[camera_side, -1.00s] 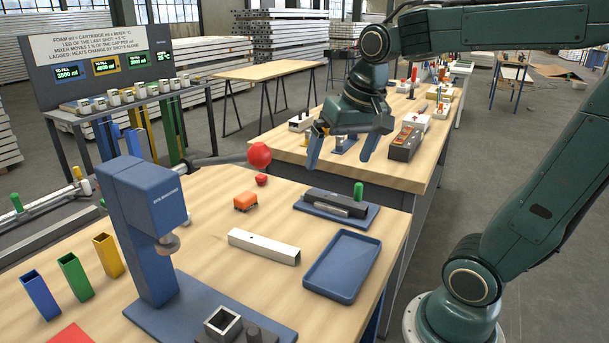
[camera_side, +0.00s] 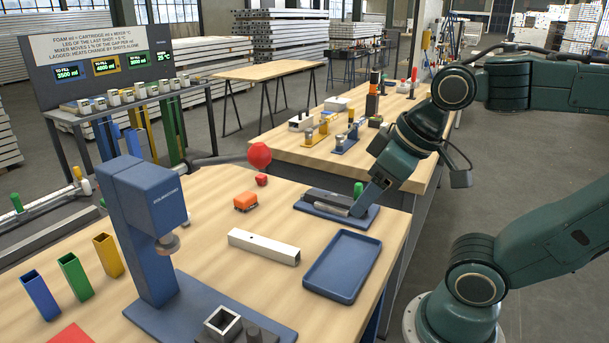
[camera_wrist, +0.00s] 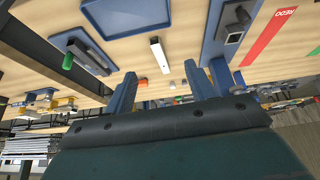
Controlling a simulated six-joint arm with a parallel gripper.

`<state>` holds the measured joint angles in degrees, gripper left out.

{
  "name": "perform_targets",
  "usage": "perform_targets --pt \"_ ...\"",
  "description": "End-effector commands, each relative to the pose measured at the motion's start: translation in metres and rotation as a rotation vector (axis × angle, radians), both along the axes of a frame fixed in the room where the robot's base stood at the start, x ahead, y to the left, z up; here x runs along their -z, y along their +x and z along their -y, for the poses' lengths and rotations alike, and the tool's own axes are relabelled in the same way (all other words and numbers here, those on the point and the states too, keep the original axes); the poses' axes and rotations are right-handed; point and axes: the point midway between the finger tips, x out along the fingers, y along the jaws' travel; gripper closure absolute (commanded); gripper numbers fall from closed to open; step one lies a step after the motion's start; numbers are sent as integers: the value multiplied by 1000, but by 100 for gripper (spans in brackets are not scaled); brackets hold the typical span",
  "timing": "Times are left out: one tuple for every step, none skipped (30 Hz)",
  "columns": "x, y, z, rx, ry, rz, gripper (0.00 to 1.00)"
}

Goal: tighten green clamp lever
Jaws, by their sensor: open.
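A small green upright handle (camera_side: 358,188) stands behind the right end of a dark clamp-like block (camera_side: 328,198) on a blue base plate (camera_side: 303,208), at the back right of the front table. In the wrist view the green handle (camera_wrist: 67,62) shows at left, beside the dark block (camera_wrist: 85,52). Another green-capped part (camera_side: 16,203) is on a pale rail at the far left; I cannot tell which one is the clamp lever.
A blue tray (camera_side: 310,276) and a white square bar (camera_side: 262,247) lie in front. A blue press (camera_side: 140,220) with a red-knobbed lever (camera_side: 259,156) stands left. The back table (camera_side: 280,147) holds several fixtures.

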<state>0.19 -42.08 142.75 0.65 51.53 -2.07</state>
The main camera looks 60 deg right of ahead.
Motion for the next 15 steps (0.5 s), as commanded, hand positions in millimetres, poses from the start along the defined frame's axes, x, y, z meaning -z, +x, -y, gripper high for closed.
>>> perform_targets --pt "-1 3 2 -9 -13 -8 55" --pt "-1 5 4 -19 -23 -13 61" --pt "-1 8 6 -32 -38 -20 69" --pt "-2 11 8 -44 -51 -27 75" --pt "-2 14 11 -58 -65 -34 80" --pt "-3 18 14 -79 -87 -46 88" --pt "-3 22 17 -96 -104 -56 94" --pt "-3 26 21 -114 -123 -67 100" --pt "-3 31 26 -139 -148 -82 100" --pt "-3 35 29 -161 -168 -95 100" --pt "-4 39 33 -182 -187 -107 100" --pt "-3 45 38 -212 -213 -126 100" --pt "-3 49 42 -234 -231 -140 100" --pt "-3 53 46 -257 -250 -155 100" --pt "-2 59 52 -287 -274 -175 100"
